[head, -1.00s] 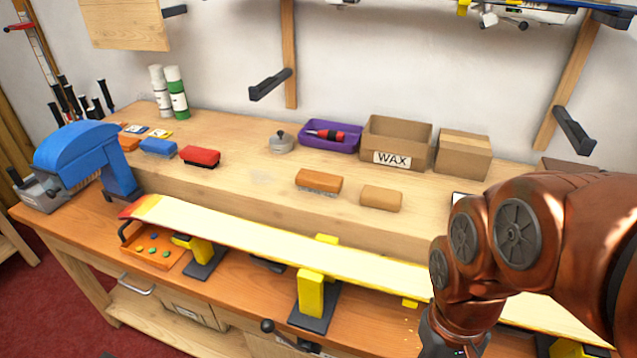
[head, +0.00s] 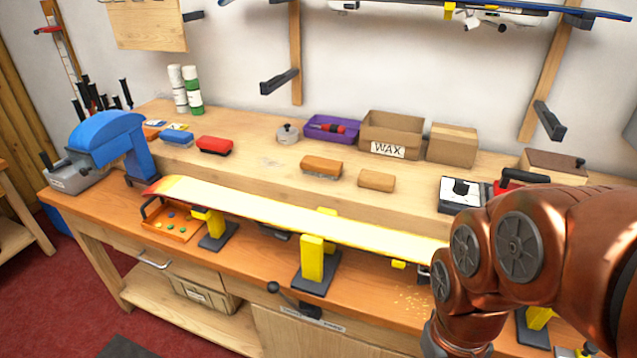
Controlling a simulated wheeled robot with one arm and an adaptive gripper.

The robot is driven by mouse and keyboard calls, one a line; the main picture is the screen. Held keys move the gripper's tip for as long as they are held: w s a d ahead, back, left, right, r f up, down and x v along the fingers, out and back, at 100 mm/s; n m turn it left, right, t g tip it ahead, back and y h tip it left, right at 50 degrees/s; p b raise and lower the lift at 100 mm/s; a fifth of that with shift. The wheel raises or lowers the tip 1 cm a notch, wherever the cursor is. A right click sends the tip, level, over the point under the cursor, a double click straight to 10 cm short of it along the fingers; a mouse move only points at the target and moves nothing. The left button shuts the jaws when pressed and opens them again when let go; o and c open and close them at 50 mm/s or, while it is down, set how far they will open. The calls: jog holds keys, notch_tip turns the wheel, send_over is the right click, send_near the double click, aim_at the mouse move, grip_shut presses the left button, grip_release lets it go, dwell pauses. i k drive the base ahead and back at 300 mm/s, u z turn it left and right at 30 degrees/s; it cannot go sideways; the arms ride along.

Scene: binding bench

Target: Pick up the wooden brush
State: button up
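The wooden brush (head: 322,166) lies on the raised back shelf of the bench, near its front edge, at the middle of the head view. It has an orange-brown wooden top and paler bristles below. A plain tan block (head: 376,181) lies just to its right, apart from it. My copper-coloured arm fills the lower right of the view, to the right of the brush and nearer the camera. My gripper itself is out of the picture. Nothing covers the brush.
A snowboard (head: 290,220) rests on yellow clamps in front of the shelf. Behind the brush stand a WAX box (head: 390,133), a purple tray (head: 330,127) and a grey-lidded pot (head: 287,134). A red brush (head: 214,145) and a blue one (head: 176,138) lie to the left.

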aim_at(324, 167)
jog(key=k, duration=0.85)
jog(key=u, duration=1)
jog(key=i, duration=0.8)
jog(key=u, duration=0.8)
jog(key=i, duration=1)
jog(key=z, duration=0.85)
jog(key=i, duration=0.75)
jog(key=z, duration=0.75)
